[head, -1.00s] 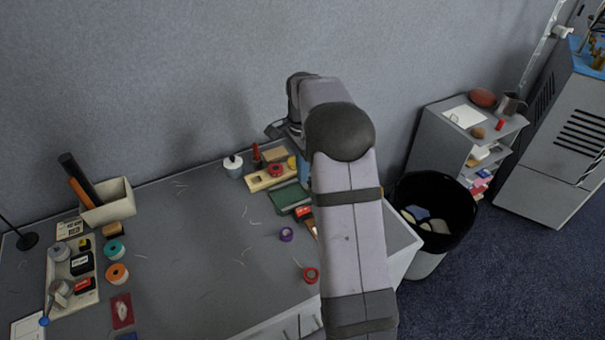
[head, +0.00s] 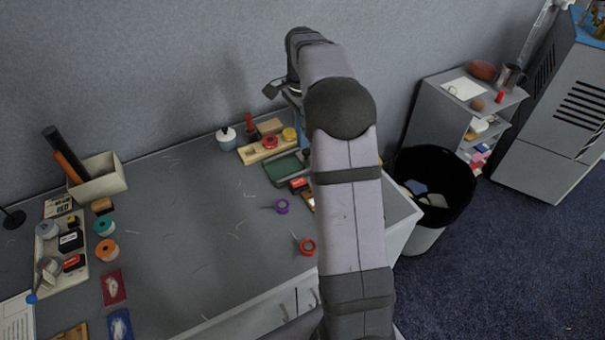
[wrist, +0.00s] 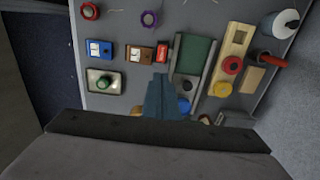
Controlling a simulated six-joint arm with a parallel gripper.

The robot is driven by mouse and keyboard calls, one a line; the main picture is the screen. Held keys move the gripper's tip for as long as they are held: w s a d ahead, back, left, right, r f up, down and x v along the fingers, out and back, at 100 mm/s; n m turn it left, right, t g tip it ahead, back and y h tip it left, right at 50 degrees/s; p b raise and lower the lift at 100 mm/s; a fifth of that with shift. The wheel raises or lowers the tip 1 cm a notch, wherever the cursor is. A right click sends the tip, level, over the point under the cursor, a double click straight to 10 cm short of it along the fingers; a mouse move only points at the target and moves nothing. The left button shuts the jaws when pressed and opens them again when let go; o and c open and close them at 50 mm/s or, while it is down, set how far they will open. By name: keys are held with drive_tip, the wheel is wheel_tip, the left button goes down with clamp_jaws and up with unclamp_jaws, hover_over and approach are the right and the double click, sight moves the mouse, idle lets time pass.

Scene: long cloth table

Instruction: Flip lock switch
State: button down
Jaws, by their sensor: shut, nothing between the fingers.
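In the wrist view, a blue block (wrist: 99,51) with a white switch-like face sits beside a brown block (wrist: 139,53) with a similar white face. I cannot tell which of these, if either, is the lock switch. A pale plate with a green knob (wrist: 104,81) lies just below the blue block. My gripper (wrist: 160,82) is shut and empty, its blue-grey fingers below the brown block and a small red-and-black piece (wrist: 162,53). In the head view my arm hides the gripper and most of these blocks.
A green tray (wrist: 193,54) and a wooden board with red and yellow discs (wrist: 232,60) lie to the right of the fingers. A white pot (head: 227,138) stands near the wall. A black bin (head: 432,188) stands beyond the table's right edge.

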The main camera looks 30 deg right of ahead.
sight(303, 182)
wheel_tip(303, 182, down, 14)
drive_tip(key=p, duration=0.3)
drive_tip(key=shift+p, duration=0.3)
idle(0.4)
drive_tip(key=shift+d+f+b, duration=0.15)
drive_tip(key=shift+f+b, duration=0.2)
drive_tip(key=shift+f, duration=0.05)
drive_tip(key=shift+s+r, duration=0.1)
drive_tip(key=shift+r, duration=0.05)
